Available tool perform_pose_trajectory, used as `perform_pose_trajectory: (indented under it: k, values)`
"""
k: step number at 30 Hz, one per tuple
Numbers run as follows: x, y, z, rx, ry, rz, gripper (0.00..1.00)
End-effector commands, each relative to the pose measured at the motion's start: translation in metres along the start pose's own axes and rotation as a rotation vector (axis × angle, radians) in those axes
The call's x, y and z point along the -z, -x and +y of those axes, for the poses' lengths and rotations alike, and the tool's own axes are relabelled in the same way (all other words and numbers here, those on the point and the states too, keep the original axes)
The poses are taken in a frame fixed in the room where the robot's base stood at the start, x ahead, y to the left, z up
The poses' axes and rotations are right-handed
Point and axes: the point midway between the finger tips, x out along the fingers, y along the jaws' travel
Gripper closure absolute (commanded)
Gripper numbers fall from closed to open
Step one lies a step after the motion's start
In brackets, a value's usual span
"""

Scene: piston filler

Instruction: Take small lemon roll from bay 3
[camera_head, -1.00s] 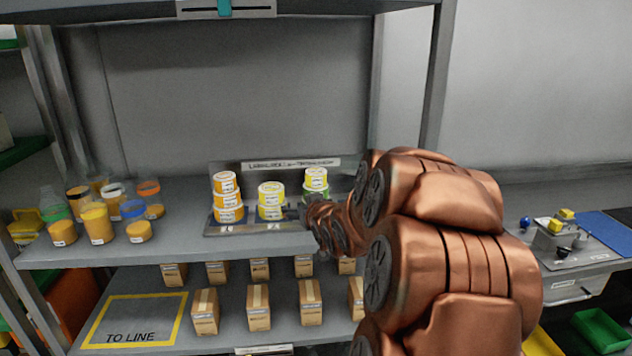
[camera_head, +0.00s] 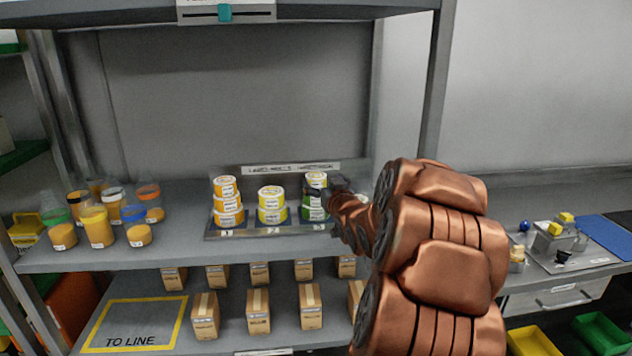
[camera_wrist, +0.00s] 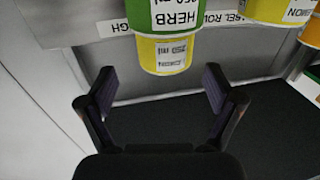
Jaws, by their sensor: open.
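The small lemon roll (camera_head: 316,178), yellow with a white label, sits on top of the green herb roll (camera_head: 313,207) in the right stack of the label tray (camera_head: 208,232). The wrist view shows the yellow lemon roll (camera_wrist: 165,54) against the wider green HERB roll (camera_wrist: 170,14). My gripper (camera_wrist: 158,76) is open and empty. Its two fingers lie to either side of the lemon roll in that view, with gaps on both sides. In the head view my dark gripper (camera_head: 337,190) is at the right side of this stack and hides part of it.
An orange stack (camera_head: 226,202) and a yellow stack (camera_head: 271,205) stand left of the right stack. Jars (camera_head: 97,225) crowd the shelf's left end. Small boxes (camera_head: 258,312) stand below, beside a clear TO LINE area (camera_head: 135,318). A shelf post (camera_head: 436,80) rises at the right.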

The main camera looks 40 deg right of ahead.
Motion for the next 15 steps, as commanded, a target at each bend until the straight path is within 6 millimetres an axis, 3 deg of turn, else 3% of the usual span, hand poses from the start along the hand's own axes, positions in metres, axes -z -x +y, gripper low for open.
perform_pose_trajectory:
  k: [9, 15]
  values:
    - [0.003, -0.036, -0.006, 0.001, 0.0, -0.001, 0.09]
    - [0.001, -0.044, -0.006, 0.0, -0.001, -0.002, 0.09]
